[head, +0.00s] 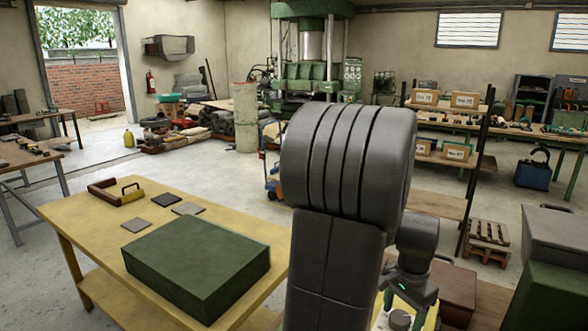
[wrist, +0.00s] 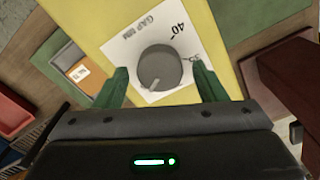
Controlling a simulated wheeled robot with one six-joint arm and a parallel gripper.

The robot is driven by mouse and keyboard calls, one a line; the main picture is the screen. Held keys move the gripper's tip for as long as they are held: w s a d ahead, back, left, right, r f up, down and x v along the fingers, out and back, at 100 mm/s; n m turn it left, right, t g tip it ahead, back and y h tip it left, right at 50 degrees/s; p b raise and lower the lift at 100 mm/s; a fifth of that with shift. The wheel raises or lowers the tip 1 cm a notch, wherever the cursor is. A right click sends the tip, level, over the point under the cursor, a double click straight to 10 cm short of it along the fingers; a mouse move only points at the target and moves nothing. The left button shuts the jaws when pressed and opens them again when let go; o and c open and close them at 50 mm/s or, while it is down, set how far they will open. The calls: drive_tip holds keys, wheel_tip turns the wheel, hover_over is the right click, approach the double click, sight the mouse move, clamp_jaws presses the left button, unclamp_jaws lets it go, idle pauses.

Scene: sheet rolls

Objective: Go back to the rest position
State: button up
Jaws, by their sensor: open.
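A round grey knob (wrist: 157,68) sits on a white plate (wrist: 128,46) marked "GAP MM", with 40 and 35 readable. My gripper (wrist: 158,72) is open, with one green finger to each side of the knob in the wrist view. A gap shows between each finger and the knob, and nothing is held. How high the fingertips are above the plate I cannot tell. In the head view my dark grey arm fills the middle and hides much of what is behind it. A yellow panel shows low beside it, and my fingers are hard to make out there.
A yellow table (head: 85,212) at left bears a green block (head: 197,262), small grey plates (head: 163,199) and a red-brown frame with a yellow handle (head: 117,192). A shelf with boxes (head: 465,100) stands behind right. A red-brown block (wrist: 290,85) lies right of my gripper.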

drive_tip(key=n, duration=0.4)
drive_tip(key=shift+w, duration=0.1)
drive_tip(key=n, duration=0.4)
drive_tip(key=shift+a, duration=0.1)
drive_tip(key=n, duration=0.4)
drive_tip(key=shift+a+n, duration=0.15)
drive_tip(key=shift+n, duration=1.35)
